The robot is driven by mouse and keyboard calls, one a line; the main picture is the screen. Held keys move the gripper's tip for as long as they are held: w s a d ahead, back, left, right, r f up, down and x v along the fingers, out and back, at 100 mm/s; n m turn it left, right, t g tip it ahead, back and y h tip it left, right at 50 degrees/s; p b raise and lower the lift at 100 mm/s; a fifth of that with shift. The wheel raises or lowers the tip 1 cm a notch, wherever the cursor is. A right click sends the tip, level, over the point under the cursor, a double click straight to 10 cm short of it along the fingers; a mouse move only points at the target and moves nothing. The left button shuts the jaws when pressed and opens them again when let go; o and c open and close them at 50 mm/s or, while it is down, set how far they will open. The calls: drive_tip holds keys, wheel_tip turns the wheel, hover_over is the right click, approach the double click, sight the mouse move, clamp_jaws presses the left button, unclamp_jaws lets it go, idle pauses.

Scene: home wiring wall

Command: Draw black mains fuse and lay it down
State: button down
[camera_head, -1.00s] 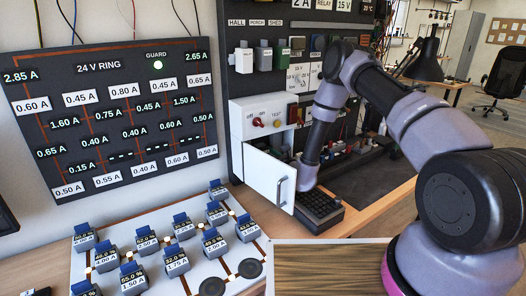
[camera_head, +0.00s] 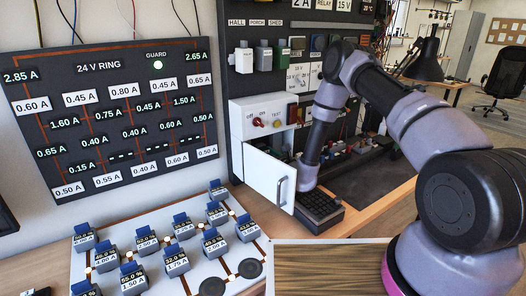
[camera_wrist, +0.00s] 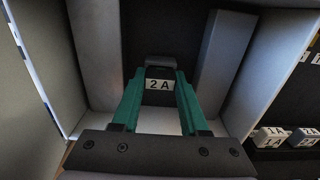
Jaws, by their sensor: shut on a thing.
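The black mains fuse (camera_wrist: 159,73) shows in the wrist view with a white "2 A" label, inside the white box. My gripper (camera_wrist: 160,95) has its green fingers closed on the fuse from both sides. Whether the fuse is still seated in its holder cannot be told. In the head view the white fuse box (camera_head: 262,112) is on the wall panel with its door (camera_head: 268,178) swung open. My arm reaches in behind the door, and the gripper and fuse are hidden there.
A black tray (camera_head: 320,207) stands on the bench just below and right of the open door. A white board (camera_head: 185,262) with several blue-topped blocks lies at the front left. In the wrist view, labelled white pieces (camera_wrist: 270,137) sit to the right outside the box wall.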

sight(267, 152)
drive_tip(key=shift+v, duration=2.6)
drive_tip(key=shift+d, duration=0.1)
